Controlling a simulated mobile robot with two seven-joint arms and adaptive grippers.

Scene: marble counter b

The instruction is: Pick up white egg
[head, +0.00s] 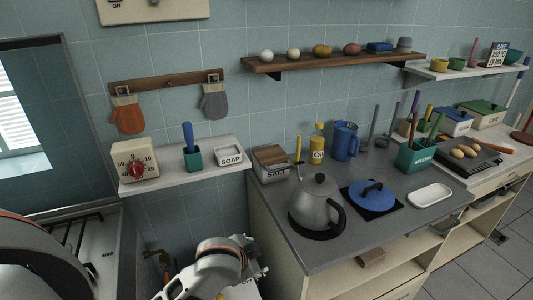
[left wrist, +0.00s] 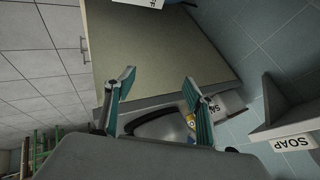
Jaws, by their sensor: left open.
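Two pale egg-sized things rest on the long wooden wall shelf: a white egg (head: 266,56) at its left end and a creamier one (head: 293,54) beside it. I cannot tell for sure that either is an egg. Several tan egg-like things (head: 470,151) lie on a dark plate on the right counter. My left gripper (head: 258,257) is low, left of the grey counter and well below the wooden shelf. In the left wrist view its teal fingers (left wrist: 160,78) are spread apart with nothing between them. My right gripper is not in view.
The wooden shelf (head: 340,64) also holds orange, red, blue and grey things. A lower white shelf (head: 180,179) holds a timer, a teal cup and a soap dish.

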